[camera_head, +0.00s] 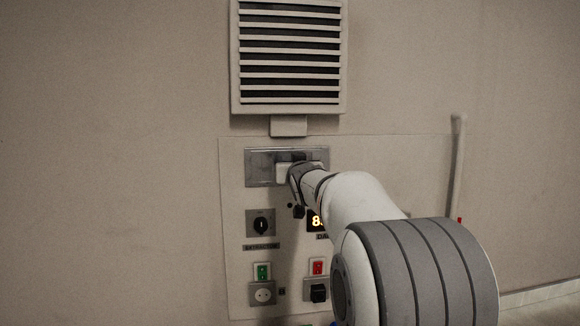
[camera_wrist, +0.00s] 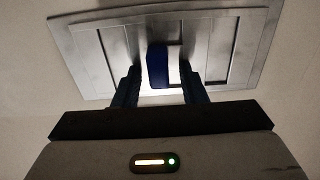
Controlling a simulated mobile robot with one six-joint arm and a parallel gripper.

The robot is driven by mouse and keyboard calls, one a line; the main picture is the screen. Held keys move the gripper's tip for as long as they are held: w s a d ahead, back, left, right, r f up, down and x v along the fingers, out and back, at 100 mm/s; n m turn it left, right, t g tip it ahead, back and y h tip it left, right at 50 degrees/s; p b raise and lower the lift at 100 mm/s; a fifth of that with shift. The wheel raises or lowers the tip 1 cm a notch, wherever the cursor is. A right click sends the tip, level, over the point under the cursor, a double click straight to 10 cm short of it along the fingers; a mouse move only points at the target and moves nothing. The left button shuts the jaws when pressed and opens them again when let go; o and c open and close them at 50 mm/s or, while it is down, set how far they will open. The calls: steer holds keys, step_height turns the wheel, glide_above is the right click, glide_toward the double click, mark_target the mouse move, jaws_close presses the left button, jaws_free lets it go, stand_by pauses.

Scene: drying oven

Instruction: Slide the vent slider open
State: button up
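The vent slider's metal plate (camera_head: 262,168) is a wide grey recessed panel on the wall below the louvred vent; it also shows in the wrist view (camera_wrist: 235,50).
The louvred vent (camera_head: 290,55) is above, with a small pale box (camera_head: 289,126) under it. Below are a rotary knob (camera_head: 261,225), a partly hidden lit display (camera_head: 317,221), green (camera_head: 263,271) and red (camera_head: 318,266) switches and a socket (camera_head: 263,294). A vertical bar handle (camera_head: 457,165) is at right.

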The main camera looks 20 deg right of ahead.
jaws_close()
stand_by(0.4)
